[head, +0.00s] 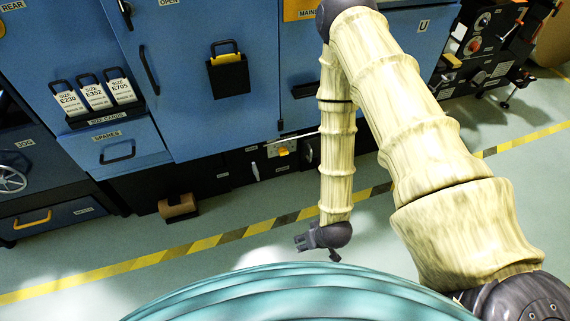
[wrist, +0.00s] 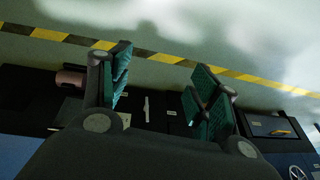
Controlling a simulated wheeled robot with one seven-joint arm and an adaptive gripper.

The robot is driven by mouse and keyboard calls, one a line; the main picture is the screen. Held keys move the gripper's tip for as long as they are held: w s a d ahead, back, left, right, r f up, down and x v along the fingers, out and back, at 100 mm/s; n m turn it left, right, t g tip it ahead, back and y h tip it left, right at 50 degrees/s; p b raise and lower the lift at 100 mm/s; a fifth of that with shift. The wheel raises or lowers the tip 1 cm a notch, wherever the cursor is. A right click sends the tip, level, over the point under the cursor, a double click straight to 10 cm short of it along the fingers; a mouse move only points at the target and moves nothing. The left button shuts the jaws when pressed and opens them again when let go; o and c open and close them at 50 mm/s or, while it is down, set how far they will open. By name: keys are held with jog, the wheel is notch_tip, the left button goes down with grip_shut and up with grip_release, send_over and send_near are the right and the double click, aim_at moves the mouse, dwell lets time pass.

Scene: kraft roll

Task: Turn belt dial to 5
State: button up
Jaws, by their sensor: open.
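No label reading "belt" can be made out, so I cannot tell for sure which control is the belt dial. A small pale plate with a yellow knob (head: 283,151) sits low on the blue machine's dark base, left of my forearm. Its markings are too small to read. My gripper (head: 316,245) hangs low over the floor, in front of the machine and apart from it. In the wrist view my gripper (wrist: 160,75) is open, with its green-padded fingers wide apart and nothing between them.
The blue machine (head: 200,100) spans the back, with a size-card rack (head: 105,110) and drawers. A brown roll (head: 178,207) sits by its base at left. A yellow-black floor stripe (head: 240,230) runs in front. A dark machine with knobs (head: 480,45) stands back right.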

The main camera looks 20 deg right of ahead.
jog(key=w+f+t+b, duration=0.4)
jog(key=w+f+b, duration=0.55)
jog(key=w, duration=0.25)
jog(key=t+b, duration=1)
jog(key=b, duration=1.6)
send_near(285, 154)
jog(key=shift+h, duration=0.3)
jog(key=w+b, duration=0.1)
jog(key=w, duration=0.1)
jog(key=w+b, duration=0.3)
jog(key=w, duration=0.2)
jog(key=shift+a+f+b, duration=0.25)
jog(key=shift+a+b, duration=0.05)
jog(key=shift+a, duration=0.05)
jog(key=shift+w+r+b, duration=0.15)
jog(key=shift+w+b, duration=0.2)
jog(key=shift+w, duration=0.5)
jog(key=shift+c, duration=0.4)
jog(key=c, duration=0.9)
